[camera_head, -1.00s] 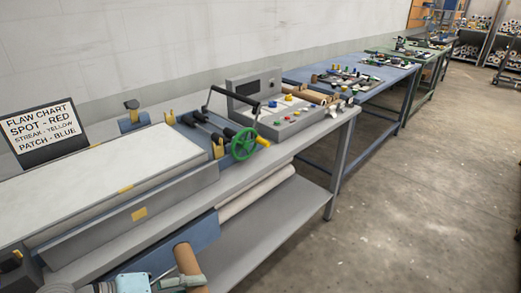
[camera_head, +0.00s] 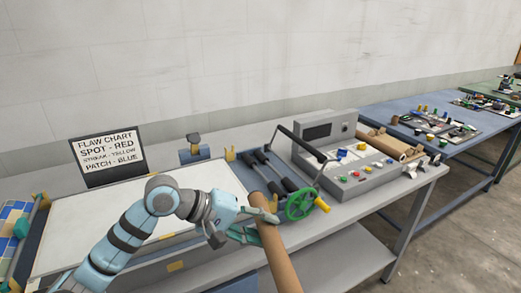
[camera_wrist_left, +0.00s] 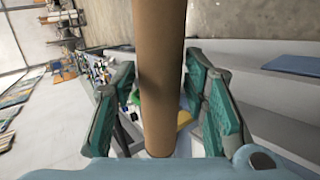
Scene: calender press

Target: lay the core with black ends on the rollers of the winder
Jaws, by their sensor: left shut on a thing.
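My left gripper (camera_head: 258,228) is shut on a long brown core (camera_head: 278,253), held tilted over the front edge of the bench. In the left wrist view, the core (camera_wrist_left: 158,75) runs between the green finger pads of the left gripper (camera_wrist_left: 165,105). I cannot make out black on its ends; its lower end is cut off by the head view's bottom edge. The winder's dark rollers (camera_head: 271,170) lie just behind the core's upper end, with a green handwheel (camera_head: 300,204) and a black bar handle (camera_head: 300,147) to their right. My right gripper is not in view.
A grey control box (camera_head: 345,170) with coloured buttons stands right of the winder. Brown cores (camera_head: 388,145) lie beyond it. A white flat bed (camera_head: 130,205) lies left of the rollers, with a flaw chart sign (camera_head: 108,155) behind. A blue table (camera_head: 430,120) stands farther right.

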